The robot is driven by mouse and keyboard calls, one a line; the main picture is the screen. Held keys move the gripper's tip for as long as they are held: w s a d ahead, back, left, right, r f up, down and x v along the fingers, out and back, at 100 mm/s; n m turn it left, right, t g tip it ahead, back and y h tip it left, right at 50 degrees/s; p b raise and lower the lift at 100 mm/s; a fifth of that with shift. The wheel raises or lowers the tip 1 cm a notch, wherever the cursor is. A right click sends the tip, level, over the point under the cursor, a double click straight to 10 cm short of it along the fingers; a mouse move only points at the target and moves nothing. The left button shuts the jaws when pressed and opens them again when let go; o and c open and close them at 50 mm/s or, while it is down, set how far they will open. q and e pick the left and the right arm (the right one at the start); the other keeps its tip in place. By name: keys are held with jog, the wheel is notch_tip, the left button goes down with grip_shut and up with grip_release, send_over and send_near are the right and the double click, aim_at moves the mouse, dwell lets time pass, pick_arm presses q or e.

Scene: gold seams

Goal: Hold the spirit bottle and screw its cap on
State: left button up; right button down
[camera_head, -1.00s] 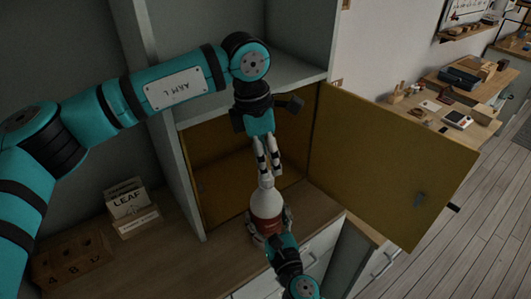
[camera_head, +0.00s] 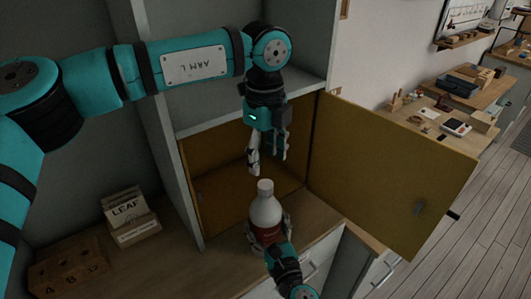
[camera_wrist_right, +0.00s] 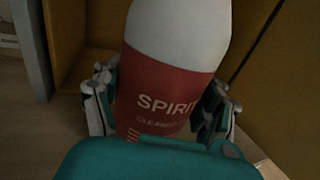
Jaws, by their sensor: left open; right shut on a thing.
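The spirit bottle (camera_head: 265,212) is white with a red label and stands upright on the wooden counter in front of the open cabinet. Its label reads "SPIRIT" in the right wrist view (camera_wrist_right: 165,100). A pale cap (camera_head: 265,186) shows on top of the bottle's neck; how tightly it sits cannot be seen. My right gripper (camera_head: 270,234) is shut around the lower part of the bottle, one finger on each side in the right wrist view (camera_wrist_right: 157,108). My left gripper (camera_head: 267,164) is open and empty just above the cap, its fingers pointing down and apart from it.
The yellow cabinet door (camera_head: 390,175) stands open at the right. A box with cards marked "LEAF" (camera_head: 128,217) and a lettered wooden block (camera_head: 68,267) stand on the counter at the left. The cabinet interior behind the bottle looks empty.

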aim_at(266, 184)
pick_arm(q)
jog(key=shift+r+n, duration=0.1)
jog(key=shift+n, duration=0.7)
jog(key=shift+f, duration=4.05)
